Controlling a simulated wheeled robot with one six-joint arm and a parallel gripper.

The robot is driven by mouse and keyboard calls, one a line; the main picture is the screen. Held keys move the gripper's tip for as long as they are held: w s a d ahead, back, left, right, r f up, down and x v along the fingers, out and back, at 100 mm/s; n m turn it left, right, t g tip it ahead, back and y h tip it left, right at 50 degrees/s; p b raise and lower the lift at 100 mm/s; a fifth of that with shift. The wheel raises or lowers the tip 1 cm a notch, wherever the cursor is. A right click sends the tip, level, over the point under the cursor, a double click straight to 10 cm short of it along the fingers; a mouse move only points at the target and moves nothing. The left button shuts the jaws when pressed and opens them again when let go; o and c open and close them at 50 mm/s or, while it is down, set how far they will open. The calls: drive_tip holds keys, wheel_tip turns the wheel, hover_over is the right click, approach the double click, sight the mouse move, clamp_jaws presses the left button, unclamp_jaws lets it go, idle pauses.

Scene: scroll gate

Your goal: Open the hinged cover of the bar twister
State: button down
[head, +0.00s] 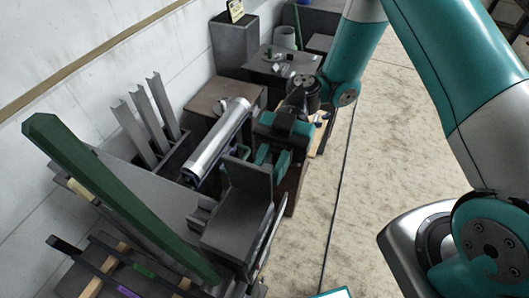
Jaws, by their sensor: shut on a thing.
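The bar twister (238,215) is a dark grey machine in the lower middle of the head view. A long, shiny silver half-round cover (218,138) lies slantwise at its far left side; I take this for the hinged cover, and it looks down. My gripper (272,162), with teal fingers, reaches down just right of the cover, behind the machine's upright grey block. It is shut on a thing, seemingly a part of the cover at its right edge. The fingertips and the exact grip point are too small and partly hidden to make out.
A long green bar (110,190) slants across the left front. Upright grey channels (145,118) stand by the wall. A brown box (222,98) and a grey table (285,68) with small parts stand behind. The floor (370,170) at the right is clear.

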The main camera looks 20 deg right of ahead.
drive_tip(key=shift+w+f, duration=0.1)
drive_tip(key=shift+f, duration=0.05)
idle(0.4)
drive_tip(key=c, duration=1)
unclamp_jaws()
drive_tip(key=shift+o, duration=0.2)
